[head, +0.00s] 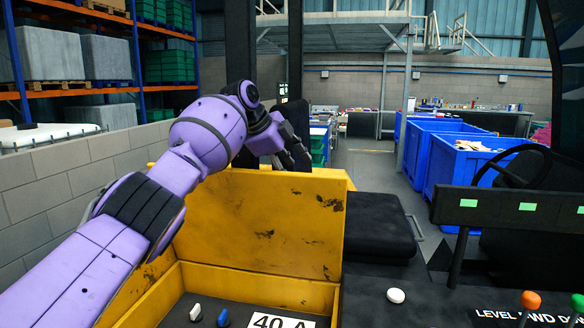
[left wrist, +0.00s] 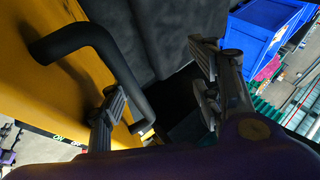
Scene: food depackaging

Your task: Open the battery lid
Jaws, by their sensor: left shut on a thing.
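The yellow battery lid (head: 262,222) stands upright in the head view, raised from the yellow battery box (head: 252,287). My left arm reaches over the lid's top edge. My left gripper (head: 297,150) is at the lid's far side, partly hidden behind it. In the left wrist view the lid (left wrist: 45,95) carries a black bar handle (left wrist: 105,60). One finger of my left gripper (left wrist: 165,95) is against the handle, and the gripper is shut on it. The exact contact is partly hidden. My right gripper is not in view.
Inside the box are a white switch (head: 195,312), a blue switch (head: 223,318) and a "40 A" label (head: 283,321). A black seat (head: 378,222) is right of the lid. A steering wheel (head: 512,165) and dark panel (head: 510,205) stand farther right. Blue crates (head: 440,150) are behind.

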